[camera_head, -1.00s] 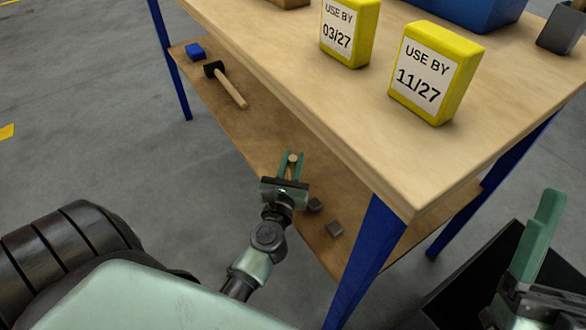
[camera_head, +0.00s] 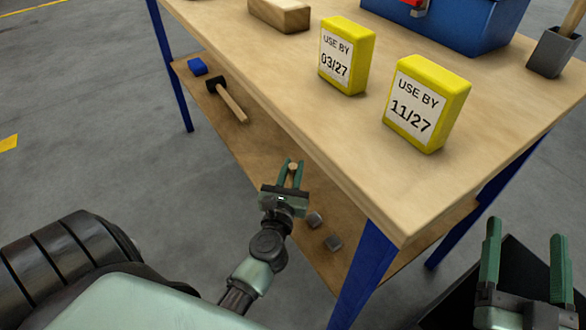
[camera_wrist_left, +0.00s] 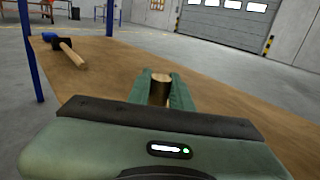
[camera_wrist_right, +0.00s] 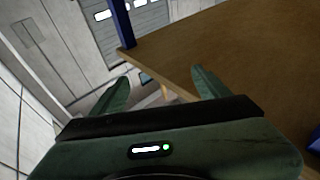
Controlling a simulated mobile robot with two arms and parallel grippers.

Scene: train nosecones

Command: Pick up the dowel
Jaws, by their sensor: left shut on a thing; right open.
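The dowel (camera_head: 293,167) is a short, round wooden piece seen between the fingers of my left gripper (camera_head: 291,171), over the lower shelf. In the left wrist view the dowel (camera_wrist_left: 160,89) stands upright with its light top face showing, and the fingers of the left gripper (camera_wrist_left: 161,84) are shut on it. Its lower end is hidden, so I cannot tell whether it touches the shelf. My right gripper (camera_head: 525,255) is open and empty at the lower right, apart from the table. It also shows open in the right wrist view (camera_wrist_right: 161,88).
The tabletop (camera_head: 440,190) overhangs beside my left gripper. A blue table leg (camera_head: 362,275) stands to its right. Yellow boxes (camera_head: 427,103) stand above.

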